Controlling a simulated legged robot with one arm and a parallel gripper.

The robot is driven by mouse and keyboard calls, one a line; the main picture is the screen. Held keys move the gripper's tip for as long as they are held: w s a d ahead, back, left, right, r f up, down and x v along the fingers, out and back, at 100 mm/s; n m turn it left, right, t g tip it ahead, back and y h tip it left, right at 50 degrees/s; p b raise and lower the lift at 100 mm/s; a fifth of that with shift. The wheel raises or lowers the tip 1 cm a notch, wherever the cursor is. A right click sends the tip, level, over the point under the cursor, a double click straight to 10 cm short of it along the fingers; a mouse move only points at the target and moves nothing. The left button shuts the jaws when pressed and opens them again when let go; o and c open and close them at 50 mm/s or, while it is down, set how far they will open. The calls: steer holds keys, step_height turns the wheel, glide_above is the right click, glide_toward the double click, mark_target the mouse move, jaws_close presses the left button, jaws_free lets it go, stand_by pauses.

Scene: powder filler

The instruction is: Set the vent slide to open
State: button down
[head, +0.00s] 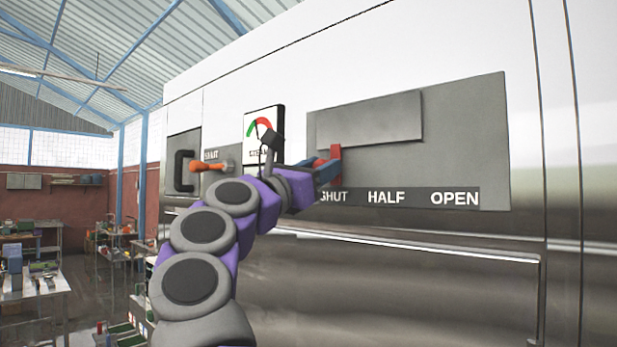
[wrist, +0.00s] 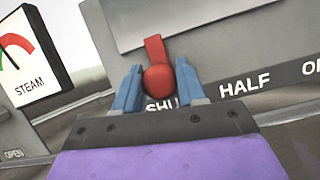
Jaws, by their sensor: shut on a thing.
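The vent slide is a grey plate (head: 370,122) on a darker grey panel (head: 465,140), with a red handle (head: 336,165) hanging from it. The handle stands over the SHUT label, left of HALF (head: 386,197) and OPEN (head: 455,198). My gripper (head: 325,168) is at the handle. In the wrist view, the blue fingers of my gripper (wrist: 160,88) sit either side of the red handle's rounded knob (wrist: 159,78), shut on it. The wrist view also shows the slide plate (wrist: 190,20) above, and HALF (wrist: 245,84) to the right. The SHUT label is partly hidden by my gripper.
A steam gauge (head: 264,135) is mounted left of the slide panel. Further left are an orange lever (head: 207,166) and a black handle (head: 182,170). The panel face right of the red handle is clear. Workbenches (head: 35,285) stand far left.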

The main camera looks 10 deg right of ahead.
steer(key=s+d+b, duration=0.3)
steer(key=s+d, duration=0.1)
steer(key=s, duration=0.1)
steer(key=s+d+b, duration=0.4)
steer(key=s, duration=0.2)
steer(key=s+d+b, duration=0.4)
steer(key=s+d, duration=0.1)
steer(key=s, duration=0.1)
steer(key=shift+s+f, duration=0.2)
steer(key=shift+s, duration=0.05)
steer(key=c, duration=1.1)
jaws_free()
steer(key=o, duration=0.4)
steer(key=shift+d, duration=0.5)
steer(key=shift+o, duration=0.2)
steer(key=b+v, duration=0.8)
steer(key=v, duration=0.9)
steer(key=shift+a, duration=0.3)
